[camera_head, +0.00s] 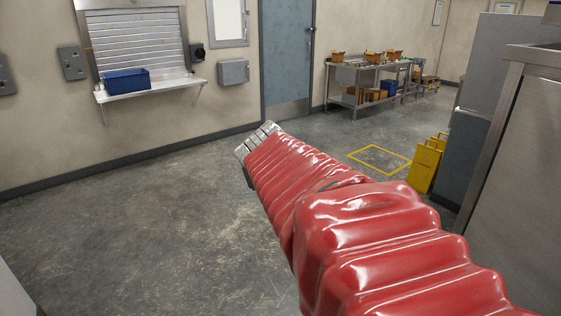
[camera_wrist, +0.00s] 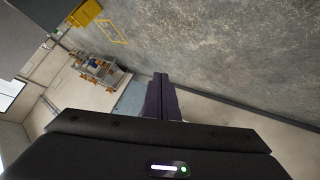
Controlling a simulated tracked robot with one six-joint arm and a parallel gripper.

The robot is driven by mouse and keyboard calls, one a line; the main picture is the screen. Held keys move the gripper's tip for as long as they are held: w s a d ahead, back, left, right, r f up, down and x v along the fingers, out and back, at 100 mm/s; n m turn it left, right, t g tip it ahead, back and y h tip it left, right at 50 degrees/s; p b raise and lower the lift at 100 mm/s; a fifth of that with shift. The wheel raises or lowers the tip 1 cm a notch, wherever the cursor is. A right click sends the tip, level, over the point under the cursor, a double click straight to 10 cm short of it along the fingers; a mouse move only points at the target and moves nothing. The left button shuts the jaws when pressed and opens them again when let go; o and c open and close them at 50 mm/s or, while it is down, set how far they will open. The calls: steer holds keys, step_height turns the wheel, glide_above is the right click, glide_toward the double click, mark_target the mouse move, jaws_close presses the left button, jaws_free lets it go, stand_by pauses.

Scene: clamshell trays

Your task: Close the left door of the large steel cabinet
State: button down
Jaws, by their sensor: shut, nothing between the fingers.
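My red-sleeved arm reaches forward across the middle of the head view, over the open floor. My gripper (camera_wrist: 161,78) shows in the wrist view as two dark fingers together, with nothing between them. Its fingers cannot be made out in the head view. A tall steel unit (camera_head: 515,190) stands close at the right edge of the head view, cut off by the frame. I cannot tell whether it is the large steel cabinet. No left cabinet door can be made out in either view. My gripper touches nothing that I can see.
Yellow folded signs (camera_head: 426,165) stand by the grey units at the right. A steel table (camera_head: 355,98) with boxes is at the back, beside a blue-grey door (camera_head: 286,60). A blue crate (camera_head: 126,81) sits on a wall shelf (camera_head: 150,91). The middle floor (camera_head: 150,220) is clear.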

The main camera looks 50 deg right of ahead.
steer(key=s+a+f+n+y, duration=0.1)
steer(key=s+a+f+y, duration=0.1)
steer(key=a, duration=0.8)
steer(key=s+a+f+n+y, duration=0.2)
steer(key=s+a+f+y, duration=0.1)
steer(key=a, duration=0.8)
steer(key=s+a+f+n+y, duration=0.2)
steer(key=s+a+f+y, duration=0.1)
steer(key=a, duration=0.8)
step_height(320, 180, down, 2)
steer(key=shift+s+f+g, duration=0.25)
steer(key=shift+s+g, duration=0.05)
steer(key=shift+s, duration=0.6)
steer(key=shift+s, duration=0.15)
